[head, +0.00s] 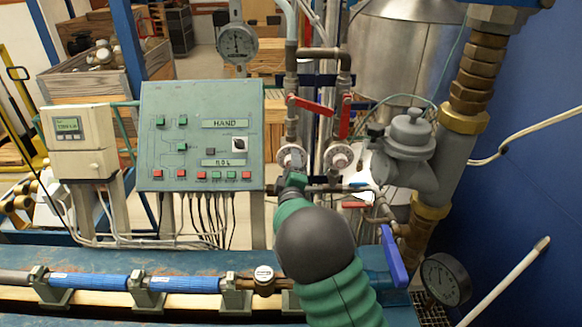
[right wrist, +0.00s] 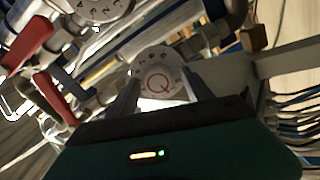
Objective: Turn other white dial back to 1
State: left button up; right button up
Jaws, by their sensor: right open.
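Two white dials sit side by side on the piping right of the green control panel: the left white dial (head: 291,157) and the right white dial (head: 338,158). My right gripper (head: 292,180) reaches up from below to the left dial. In the right wrist view, the open fingers (right wrist: 162,84) stand on either side of that dial's face (right wrist: 158,80), which carries a red Q-like mark. I cannot tell whether they touch it. The other dial (right wrist: 101,9) is partly cut off at the top. The dial settings are too small to read. My left gripper is not in view.
Red lever handles (head: 312,104) hang above the dials, close by. The control panel (head: 200,135) stands left, with cables below. A grey valve body (head: 408,145) and thick pipe stand right. A blue lever (head: 394,257) and a black gauge (head: 445,279) are lower right.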

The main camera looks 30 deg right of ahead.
jog(key=shift+s, duration=0.1)
jog(key=b+v, duration=0.3)
jog(key=v, duration=1.3)
jog(key=shift+s+a, duration=0.25)
jog(key=shift+a, duration=0.05)
jog(key=shift+f, duration=0.15)
